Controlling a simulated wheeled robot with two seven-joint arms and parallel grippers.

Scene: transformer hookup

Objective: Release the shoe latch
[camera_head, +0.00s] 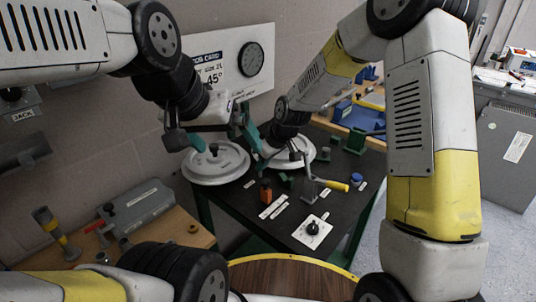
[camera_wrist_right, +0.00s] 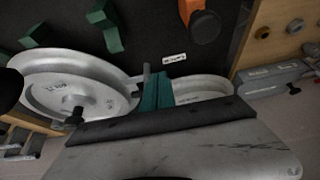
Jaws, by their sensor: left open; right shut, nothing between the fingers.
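My left gripper (camera_head: 220,132) is open above the left white disc (camera_head: 232,168), its fingers spread wide and nothing seen between them. My right gripper (camera_head: 261,148) is shut and empty, low between the two discs. Its teal fingers (camera_wrist_right: 156,92) show in the right wrist view beside the right disc's rim. That right disc (camera_head: 308,154) also shows in the wrist view (camera_wrist_right: 60,75), with a small grey pin (camera_wrist_right: 147,72) near its edge. I cannot tell which part is the shoe latch. My arms hide part of the discs.
A dark bench (camera_head: 330,205) carries an orange block (camera_head: 265,190), a yellow-handled lever (camera_head: 328,183), a dial knob (camera_head: 313,229) and green blocks (camera_head: 355,141). A grey case (camera_head: 138,209) sits on a wooden table at left. A round wooden top (camera_head: 290,280) is in front.

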